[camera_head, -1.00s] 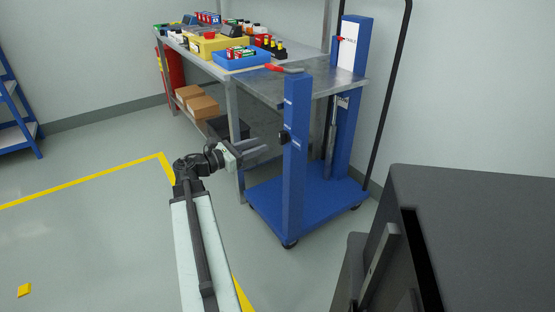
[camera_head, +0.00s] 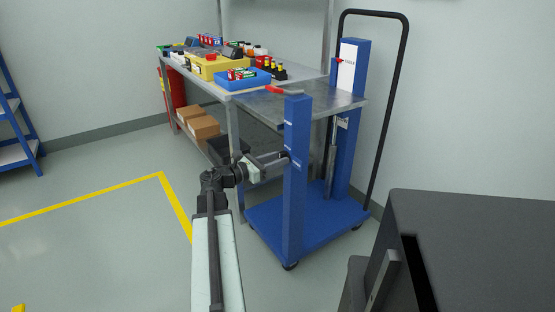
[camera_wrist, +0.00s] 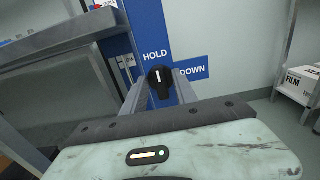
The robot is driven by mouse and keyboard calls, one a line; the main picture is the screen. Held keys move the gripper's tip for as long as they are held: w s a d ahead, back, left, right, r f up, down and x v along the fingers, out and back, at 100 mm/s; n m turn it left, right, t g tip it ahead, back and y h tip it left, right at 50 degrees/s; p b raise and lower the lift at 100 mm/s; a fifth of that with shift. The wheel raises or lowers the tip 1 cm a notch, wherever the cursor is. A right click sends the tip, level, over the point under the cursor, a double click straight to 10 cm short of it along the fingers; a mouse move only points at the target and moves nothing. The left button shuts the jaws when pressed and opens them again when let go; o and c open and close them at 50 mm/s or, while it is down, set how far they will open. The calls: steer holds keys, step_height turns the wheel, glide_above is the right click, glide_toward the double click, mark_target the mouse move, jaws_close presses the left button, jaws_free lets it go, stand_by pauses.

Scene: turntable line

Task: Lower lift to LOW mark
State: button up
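The blue lift (camera_head: 296,232) stands beside the workbench with its metal top (camera_head: 312,106) raised, about level with the bench top. A red pointer (camera_head: 337,60) sits by a white scale plate (camera_head: 348,55) on its rear column; the marks are too small to read. In the wrist view, a black knob (camera_wrist: 160,86) on the blue post has its white line pointing up toward the HOLD label (camera_wrist: 155,56). The DOWN label (camera_wrist: 192,71) is to its right. My gripper (camera_head: 282,159) is at the front post, its open fingers (camera_wrist: 160,92) on either side of the knob. Finger contact is unclear.
The workbench (camera_head: 232,115) behind holds a yellow bin (camera_head: 208,67), a blue tray (camera_head: 238,80) and bottles. A dark cabinet (camera_head: 480,235) stands at right.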

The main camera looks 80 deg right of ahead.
jaws_close()
